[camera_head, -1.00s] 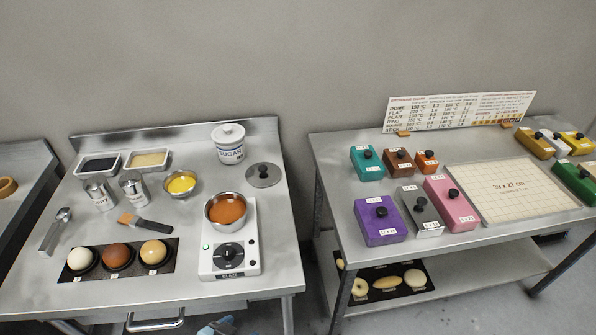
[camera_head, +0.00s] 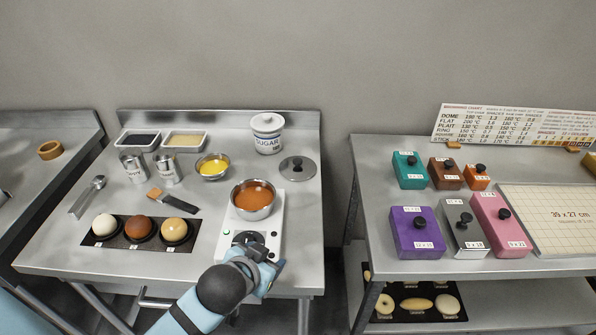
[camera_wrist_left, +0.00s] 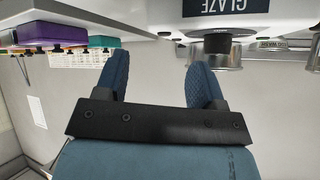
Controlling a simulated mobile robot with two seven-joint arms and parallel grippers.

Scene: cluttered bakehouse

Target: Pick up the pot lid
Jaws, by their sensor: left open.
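The pot lid (camera_head: 298,168) is a grey metal disc with a black knob. It lies flat on the left steel table, right of the sugar jar and behind the hot plate. My left gripper (camera_head: 262,262) is over the front edge of the table by the hot plate's dial, well in front of the lid and apart from it. In the left wrist view its two blue fingers (camera_wrist_left: 160,85) are spread with nothing between them. The right gripper is not in view.
The sugar jar (camera_head: 267,134) and yellow bowl (camera_head: 213,167) are near. Bare steel lies around the lid. Another table (camera_head: 372,190) holds coloured boxes.

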